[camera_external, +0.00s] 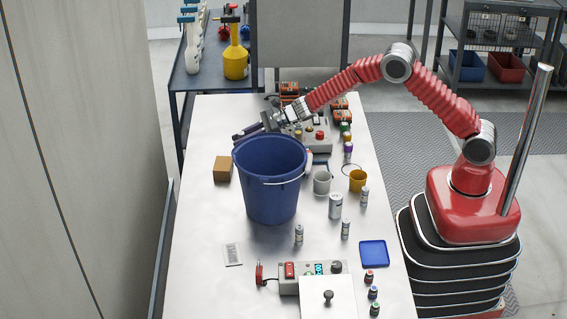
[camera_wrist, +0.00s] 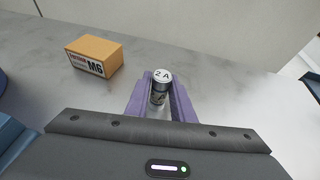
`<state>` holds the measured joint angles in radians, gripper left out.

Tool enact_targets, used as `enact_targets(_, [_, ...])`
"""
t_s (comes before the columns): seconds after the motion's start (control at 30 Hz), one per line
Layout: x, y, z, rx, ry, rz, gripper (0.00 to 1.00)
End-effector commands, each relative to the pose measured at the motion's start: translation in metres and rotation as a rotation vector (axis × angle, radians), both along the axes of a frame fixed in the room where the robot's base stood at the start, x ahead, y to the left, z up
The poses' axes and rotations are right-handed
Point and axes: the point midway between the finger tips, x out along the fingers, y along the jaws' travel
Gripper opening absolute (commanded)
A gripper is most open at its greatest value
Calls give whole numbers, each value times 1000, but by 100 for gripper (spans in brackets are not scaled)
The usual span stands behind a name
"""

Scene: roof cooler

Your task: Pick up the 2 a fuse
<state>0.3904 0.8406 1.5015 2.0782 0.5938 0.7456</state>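The 2 A fuse (camera_wrist: 160,88) is a small silver cylinder with a white top marked "2 A" in the wrist view. The two purple fingers of my gripper (camera_wrist: 162,96) stand on either side of it, very close to its sides. I cannot tell whether both fingers press on it, nor whether its base rests on the table. In the external view my gripper (camera_external: 250,130) is low over the table behind the blue bucket (camera_external: 270,190), which hides the fuse.
A brown M6 box (camera_wrist: 94,55) sits left of the fuse; it also shows in the external view (camera_external: 222,169). A control box with a red button (camera_external: 320,136), cups (camera_external: 322,182) and several silver cylinders (camera_external: 335,206) are right of the bucket. The table's left front is mostly clear.

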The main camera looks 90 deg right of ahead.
Motion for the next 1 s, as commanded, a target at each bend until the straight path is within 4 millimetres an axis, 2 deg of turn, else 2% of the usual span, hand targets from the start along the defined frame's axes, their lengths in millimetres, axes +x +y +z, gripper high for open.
enact_targets(0.3, [0, 0, 0, 0, 0, 0, 0])
enact_targets(0.63, [0, 0, 3, -1, -1, 0, 0])
enact_targets(0.83, [0, 0, 23, -1, -3, 1, 0])
enact_targets(1.0, [0, 0, 53, -4, -4, 1, 0])
